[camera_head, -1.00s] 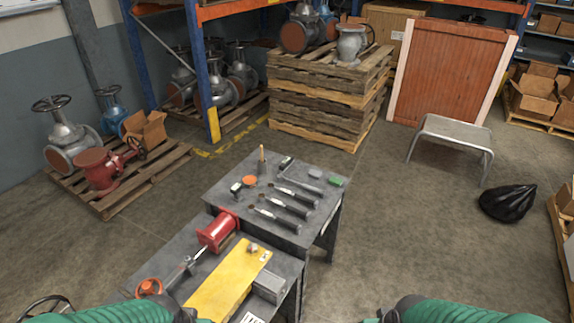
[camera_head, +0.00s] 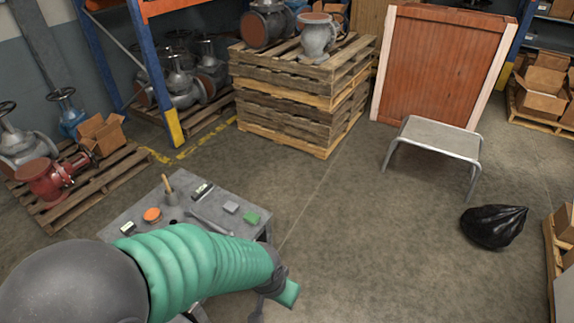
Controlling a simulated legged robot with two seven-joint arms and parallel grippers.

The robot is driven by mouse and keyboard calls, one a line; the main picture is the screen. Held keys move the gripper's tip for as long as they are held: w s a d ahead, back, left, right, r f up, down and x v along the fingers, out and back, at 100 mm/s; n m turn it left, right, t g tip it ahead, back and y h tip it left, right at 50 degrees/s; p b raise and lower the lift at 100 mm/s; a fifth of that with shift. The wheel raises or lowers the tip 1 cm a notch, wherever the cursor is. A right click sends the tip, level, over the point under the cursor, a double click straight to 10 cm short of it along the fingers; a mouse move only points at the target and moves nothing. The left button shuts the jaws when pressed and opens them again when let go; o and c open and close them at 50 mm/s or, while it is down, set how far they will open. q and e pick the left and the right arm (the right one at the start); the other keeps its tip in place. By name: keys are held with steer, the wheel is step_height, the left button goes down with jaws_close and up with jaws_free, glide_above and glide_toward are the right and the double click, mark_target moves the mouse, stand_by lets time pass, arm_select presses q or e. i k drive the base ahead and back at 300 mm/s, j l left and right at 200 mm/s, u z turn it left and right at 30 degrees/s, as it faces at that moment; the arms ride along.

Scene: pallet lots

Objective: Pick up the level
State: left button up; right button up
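My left arm comes in from the lower left, over the grey work table (camera_head: 150,193). Its dark end, with the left gripper (camera_head: 272,302), hangs at the table's right front edge; its fingers are not clear. I cannot tell for sure which item is the level. Candidates are a small dark item with a pale face (camera_head: 128,228) at the left edge and a similar dark item (camera_head: 202,190) at the back. A long grey tool (camera_head: 210,222) lies behind my arm, partly hidden. My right gripper is not in view.
An orange disc (camera_head: 152,215), a grey cup with a wooden handle (camera_head: 168,186), a grey block (camera_head: 231,207) and a green block (camera_head: 251,218) are on the table. A metal stool (camera_head: 435,137) and a black bag (camera_head: 494,226) stand right. The floor between is clear.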

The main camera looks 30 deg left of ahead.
mark_target(206, 188)
steer(key=i+u, duration=0.1)
steer(key=i, duration=0.4)
steer(key=i+l+u, duration=0.1)
steer(key=i, duration=0.35)
steer(key=i+l+u, duration=0.15)
steer(key=i, duration=0.35)
steer(key=i+j+u, duration=0.15)
steer(key=u, duration=0.25)
steer(key=i+j+u, duration=0.1)
steer(key=i+u, duration=0.2)
steer(key=u, duration=0.15)
steer(key=i+u, duration=0.25)
steer(key=u, duration=0.15)
steer(key=i+u, duration=0.25)
steer(key=u, duration=0.2)
